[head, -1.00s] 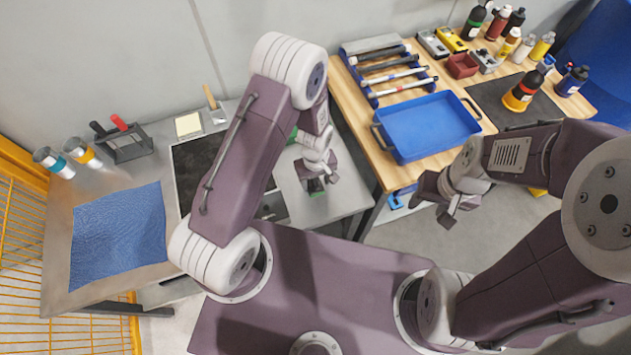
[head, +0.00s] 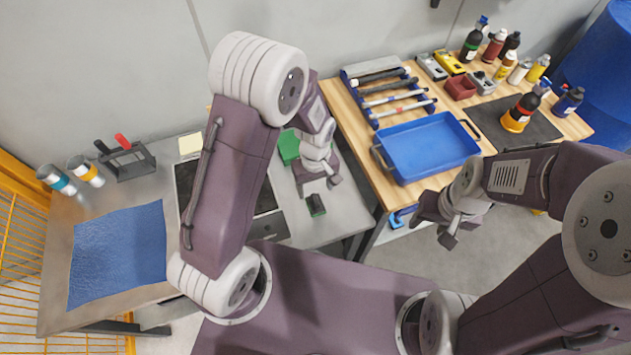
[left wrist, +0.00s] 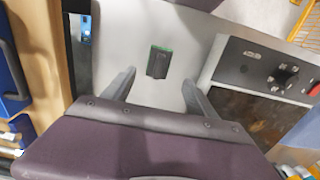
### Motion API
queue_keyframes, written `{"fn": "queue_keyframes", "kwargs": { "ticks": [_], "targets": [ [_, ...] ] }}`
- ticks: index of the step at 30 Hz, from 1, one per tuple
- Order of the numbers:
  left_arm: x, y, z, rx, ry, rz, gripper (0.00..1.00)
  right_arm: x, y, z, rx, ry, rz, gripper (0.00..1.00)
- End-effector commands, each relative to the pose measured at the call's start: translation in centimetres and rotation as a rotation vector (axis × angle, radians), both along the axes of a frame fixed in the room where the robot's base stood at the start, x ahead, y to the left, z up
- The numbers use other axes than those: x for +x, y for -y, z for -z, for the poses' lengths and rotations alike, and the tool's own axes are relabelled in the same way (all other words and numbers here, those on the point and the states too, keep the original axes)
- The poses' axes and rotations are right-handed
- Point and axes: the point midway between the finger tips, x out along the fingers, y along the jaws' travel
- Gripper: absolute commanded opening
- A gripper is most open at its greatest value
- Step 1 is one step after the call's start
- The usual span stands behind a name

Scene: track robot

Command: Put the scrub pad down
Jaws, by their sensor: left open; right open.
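The scrub pad (head: 316,205) is a small dark block with green edges. It lies on the grey metal worktop (head: 345,211), near its right front part. It also shows in the left wrist view (left wrist: 157,62), ahead of the fingertips and roughly centred between them. My left gripper (head: 318,183) is open and empty, with a visible gap to the pad. Its two spread fingers show in the left wrist view (left wrist: 159,86). My right gripper (head: 447,230) is open and empty, over the floor in front of the wooden bench.
A black hob (head: 265,200) lies left of the pad, and a green block (head: 289,147) behind my left gripper. A blue cloth (head: 118,254) covers the worktop's left part. A blue tray (head: 428,148) sits on the wooden bench (head: 352,120). Bare worktop surrounds the pad.

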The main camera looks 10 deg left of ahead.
Motion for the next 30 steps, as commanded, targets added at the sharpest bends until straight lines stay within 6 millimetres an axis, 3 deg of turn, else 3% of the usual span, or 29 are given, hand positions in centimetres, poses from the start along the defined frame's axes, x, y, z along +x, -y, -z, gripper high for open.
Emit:
{"fn": "queue_keyframes", "kwargs": {
  "ticks": [3, 11, 15, 18, 22, 30],
  "targets": [
    [0.1, 0.0, -1.8, -0.001, 0.003, 0.000, 0.66, 0.0, 0.0, -0.2, 0.000, 0.000, 0.000, 0.50],
    [-0.2, -0.5, -3.2, -0.002, 0.009, 0.026, 0.66, 0.0, 0.0, -0.2, 0.000, 0.000, 0.000, 0.50],
    [-3.3, -4.1, -6.9, -0.008, 0.059, 0.256, 0.66, 0.0, 0.0, -0.2, 0.000, 0.000, 0.000, 0.50],
    [-6.1, -6.1, -8.6, 0.001, 0.090, 0.430, 0.66, 0.0, 0.0, -0.2, 0.000, 0.000, 0.000, 0.50],
    [-8.1, -7.2, -9.3, 0.012, 0.108, 0.554, 0.66, 0.0, 0.0, -0.2, 0.000, 0.000, 0.000, 0.50],
    [-8.2, -7.2, -9.4, 0.014, 0.108, 0.571, 0.66, 0.0, 0.0, -0.2, 0.000, 0.000, 0.000, 0.50]
  ]
}}
